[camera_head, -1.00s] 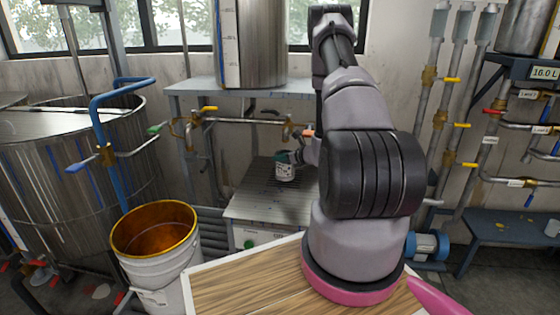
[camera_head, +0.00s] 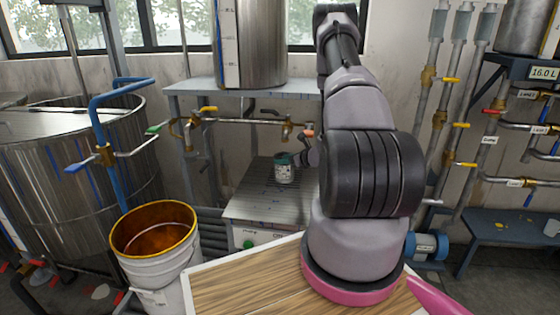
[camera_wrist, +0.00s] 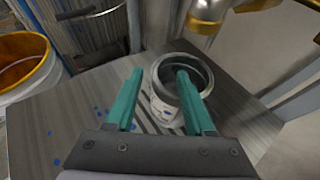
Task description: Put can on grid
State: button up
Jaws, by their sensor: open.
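The can (camera_head: 285,168) is a small open-topped tin with a white label and a dark band. It stands upright on the grey grid (camera_head: 262,205), a slatted metal top, under the tap. In the wrist view the can (camera_wrist: 160,108) sits between and beyond my gripper's (camera_wrist: 160,88) two green fingers. The right finger reaches over the can's mouth and hides part of its rim. The left finger is outside the can, with a gap. My gripper is open. In the head view it is mostly hidden behind my arm. The grid's surface also shows in the wrist view (camera_wrist: 65,125).
Brass taps and a pipe (camera_head: 250,121) run just above and behind the can, close to my gripper. A bucket with orange inside (camera_head: 155,272) stands at the left. A wooden board (camera_head: 235,290) lies in front. The front of the grid is clear.

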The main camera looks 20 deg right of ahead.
jog(key=v, duration=0.9)
jog(key=s+a+r+n+g+y, duration=0.35)
jog(key=a+r+n, duration=0.35)
jog(key=a+r, duration=0.4)
jog(key=s+a+r+n+g+y, duration=0.35)
jog(key=a+r+n, duration=0.5)
jog(key=r, duration=0.35)
jog(key=s+a+r+n+t+h, duration=0.1)
jog(key=s+r+n+h, duration=0.8)
jog(key=s+r+n, duration=0.3)
jog(key=s+r, duration=0.2)
jog(key=s, duration=0.2)
jog(key=shift+s+r+n+t, duration=0.3)
jog(key=shift+s+n, duration=0.05)
jog(key=shift+s, duration=0.05)
